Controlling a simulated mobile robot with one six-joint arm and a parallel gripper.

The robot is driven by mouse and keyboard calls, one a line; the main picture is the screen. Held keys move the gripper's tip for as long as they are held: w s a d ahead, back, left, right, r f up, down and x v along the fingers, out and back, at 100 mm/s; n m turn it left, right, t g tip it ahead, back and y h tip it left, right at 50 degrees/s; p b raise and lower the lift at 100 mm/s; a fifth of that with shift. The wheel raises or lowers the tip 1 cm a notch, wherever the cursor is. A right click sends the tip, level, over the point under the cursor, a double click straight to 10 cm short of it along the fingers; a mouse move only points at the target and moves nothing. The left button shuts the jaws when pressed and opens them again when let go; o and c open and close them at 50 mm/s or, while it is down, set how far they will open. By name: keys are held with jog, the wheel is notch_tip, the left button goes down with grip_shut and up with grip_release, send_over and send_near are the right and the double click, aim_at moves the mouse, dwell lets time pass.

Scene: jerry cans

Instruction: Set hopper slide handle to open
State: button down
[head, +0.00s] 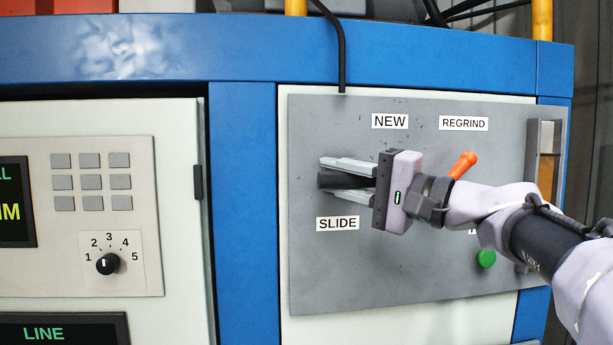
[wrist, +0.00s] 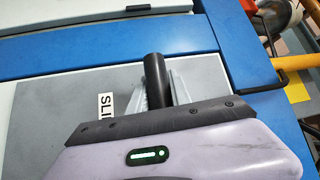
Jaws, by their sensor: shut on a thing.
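The slide handle (head: 343,181) is a dark bar on the grey control panel (head: 330,275), just above the SLIDE label (head: 338,224). My gripper (head: 322,174) reaches in from the right and is shut on this handle, with its pale fingers on either side. In the wrist view the handle (wrist: 156,80) shows as a black round bar sticking out past the gripper's dark edge, between the fingers. The SLIDE label (wrist: 105,106) is partly covered there by the gripper. The handle's mount is hidden, and no open or closed mark for it is visible.
An orange lever (head: 464,164) stands close above my wrist, under the REGRIND label (head: 464,124). A green button (head: 486,259) is below the arm. A metal bracket (head: 533,150) stands out at the panel's right. A cabinet with keypad and dial (head: 108,263) is at left.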

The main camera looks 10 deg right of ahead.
aim_at(350, 183)
dwell(0.7)
jog(key=shift+s+f+b, duration=0.1)
jog(key=shift+s+b, duration=0.1)
jog(key=shift+b, duration=0.15)
jog(key=s+b, duration=0.5)
jog(key=s, duration=0.2)
jog(key=shift+s, duration=0.15)
jog(key=c, duration=1.5)
grip_release()
jog(key=shift+c, duration=0.2)
jog(key=shift+o, duration=0.3)
